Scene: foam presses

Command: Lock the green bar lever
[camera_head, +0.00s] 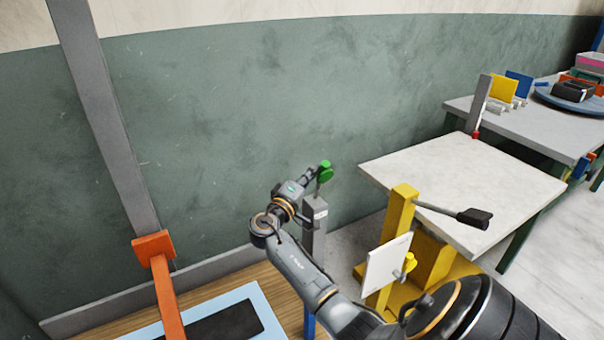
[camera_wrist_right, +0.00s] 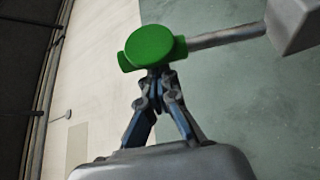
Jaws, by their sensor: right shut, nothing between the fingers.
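The green lever knob (camera_head: 325,171) is at the end of a short bar on top of a grey post (camera_head: 313,212), in front of the green wall. In the right wrist view the green knob (camera_wrist_right: 152,47) is a round disc on a grey rod (camera_wrist_right: 222,37) that runs right to a grey block (camera_wrist_right: 292,24). My right gripper (camera_head: 311,174) is beside the knob; in the wrist view its fingers (camera_wrist_right: 156,75) are shut with their tips right at the knob's underside. Whether they touch cannot be told. My left gripper is not in view.
An orange arm (camera_head: 166,290) on a grey bar stands at the left above a light blue frame (camera_head: 262,312) with a dark pad. A yellow stand (camera_head: 402,215) with a white plate (camera_head: 386,268) and a black-ended lever (camera_head: 473,218) is at right, before a white table (camera_head: 465,175).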

